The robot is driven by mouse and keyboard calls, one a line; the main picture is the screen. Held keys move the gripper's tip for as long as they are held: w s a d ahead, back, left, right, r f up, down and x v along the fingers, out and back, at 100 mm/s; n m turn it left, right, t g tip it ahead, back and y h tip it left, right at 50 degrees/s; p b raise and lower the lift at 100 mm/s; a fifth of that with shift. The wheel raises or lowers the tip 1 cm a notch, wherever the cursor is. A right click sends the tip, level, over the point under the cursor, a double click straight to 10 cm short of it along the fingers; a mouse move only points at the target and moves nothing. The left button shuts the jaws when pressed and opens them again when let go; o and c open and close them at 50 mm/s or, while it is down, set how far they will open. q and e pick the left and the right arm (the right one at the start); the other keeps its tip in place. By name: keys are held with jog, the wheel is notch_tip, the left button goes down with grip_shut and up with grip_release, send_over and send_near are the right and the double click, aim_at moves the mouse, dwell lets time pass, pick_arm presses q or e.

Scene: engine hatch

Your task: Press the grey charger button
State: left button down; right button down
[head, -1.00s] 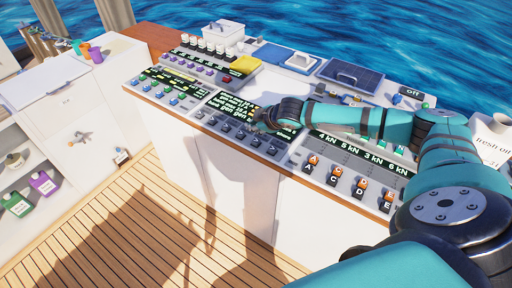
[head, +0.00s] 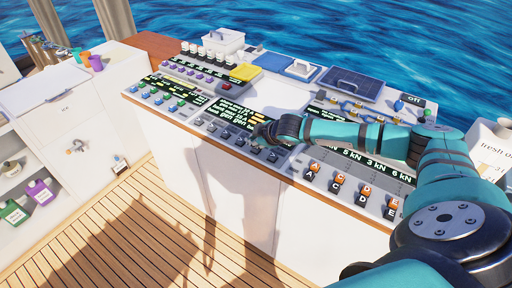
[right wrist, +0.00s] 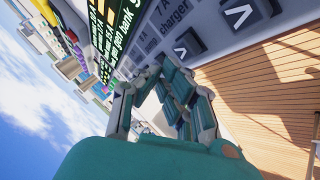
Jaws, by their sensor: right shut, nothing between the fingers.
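In the head view a row of dark grey buttons (head: 240,142) runs along the front of the middle console panel, below a black display (head: 232,113) with green text. My right gripper (head: 262,133) is over the right end of this panel, close to the buttons, and partly hides that end. In the right wrist view its fingers (right wrist: 172,98) are shut and empty. Beyond them are a grey button (right wrist: 187,45) with a white arrow and a second one (right wrist: 237,15). The printed word "charger" (right wrist: 174,18) is beside them. Contact cannot be told. My left gripper is out of view.
Orange-and-black switches (head: 337,180) stand right of the gripper, and blue and green knobs (head: 170,97) at the left panel. A yellow item (head: 244,72) and a dark solar panel (head: 353,83) lie behind. The wooden deck (head: 130,220) in front is clear.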

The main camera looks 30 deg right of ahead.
aim_at(254, 148)
jog(key=shift+f, duration=0.15)
dwell(0.7)
jog(key=shift+f, duration=0.3)
jog(key=shift+f+b, duration=0.3)
jog(key=shift+f, duration=0.55)
dwell(0.8)
jog(key=shift+r, duration=0.1)
jog(key=shift+r+p, duration=1.15)
jog(key=shift+p, duration=0.25)
notch_tip(254, 148, up, 5)
jog(key=p, duration=0.5)
